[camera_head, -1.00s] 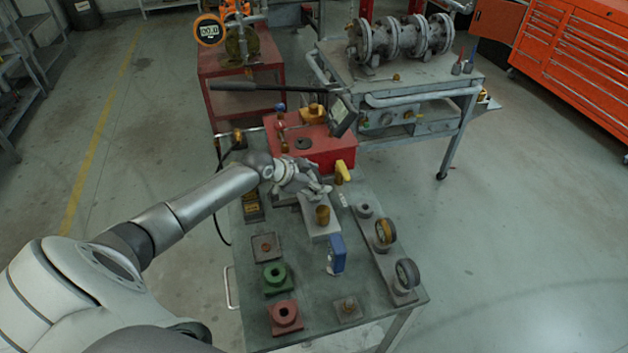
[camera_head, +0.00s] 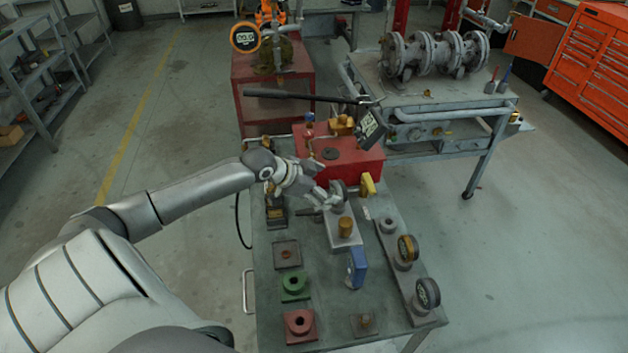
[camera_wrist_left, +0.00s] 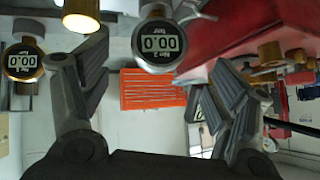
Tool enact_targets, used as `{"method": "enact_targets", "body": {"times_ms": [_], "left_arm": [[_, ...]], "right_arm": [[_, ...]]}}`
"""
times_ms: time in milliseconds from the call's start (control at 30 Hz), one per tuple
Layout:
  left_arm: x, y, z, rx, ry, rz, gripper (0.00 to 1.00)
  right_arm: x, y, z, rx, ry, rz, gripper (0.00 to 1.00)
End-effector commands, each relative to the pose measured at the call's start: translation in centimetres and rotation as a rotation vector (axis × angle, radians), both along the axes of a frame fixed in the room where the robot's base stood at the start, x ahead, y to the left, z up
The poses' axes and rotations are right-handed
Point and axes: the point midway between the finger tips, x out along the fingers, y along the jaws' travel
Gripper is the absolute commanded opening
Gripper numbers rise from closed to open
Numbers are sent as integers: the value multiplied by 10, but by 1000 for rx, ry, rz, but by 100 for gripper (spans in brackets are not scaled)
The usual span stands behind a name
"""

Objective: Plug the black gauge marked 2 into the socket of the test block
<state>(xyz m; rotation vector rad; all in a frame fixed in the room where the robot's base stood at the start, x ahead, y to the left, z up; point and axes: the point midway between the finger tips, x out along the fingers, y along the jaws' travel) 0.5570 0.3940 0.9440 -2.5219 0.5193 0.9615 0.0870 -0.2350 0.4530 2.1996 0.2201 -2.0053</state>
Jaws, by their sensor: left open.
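The black gauge marked 2 (camera_head: 338,190) stands at the far end of the grey test block (camera_head: 343,222). Its round face also shows in the left wrist view (camera_wrist_left: 158,45), reading 00.0. Its lower end is hidden, so I cannot tell how deep it sits in the socket. A brass cylinder (camera_head: 345,229) stands on the block's near part. My left gripper (camera_head: 316,187) is open just left of the gauge. In the wrist view its fingers are spread to both sides of the gauge, with gaps visible. My right gripper is not in view.
A rack strip (camera_head: 394,270) at right holds a brass-coloured gauge (camera_head: 408,248), another black gauge (camera_head: 428,292) and an empty stand (camera_head: 387,226). A blue piece (camera_head: 357,267), green flange (camera_head: 294,286) and red flange (camera_head: 299,322) are nearer. A red box (camera_head: 350,163) is behind.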

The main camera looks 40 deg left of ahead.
Motion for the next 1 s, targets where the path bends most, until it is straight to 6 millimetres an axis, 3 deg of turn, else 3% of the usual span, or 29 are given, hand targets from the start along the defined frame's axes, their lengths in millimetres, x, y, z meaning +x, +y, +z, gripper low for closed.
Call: {"method": "enact_targets", "body": {"times_ms": [100, 300, 1000], "left_arm": [[-14, 4, 12, 3, 3, -1, 81], [-25, 6, 24, 0, 2, -2, 81], [-26, 6, 27, -2, 0, -2, 81]], "right_arm": [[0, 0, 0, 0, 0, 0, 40], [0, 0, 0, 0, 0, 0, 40], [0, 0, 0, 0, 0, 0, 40]]}}
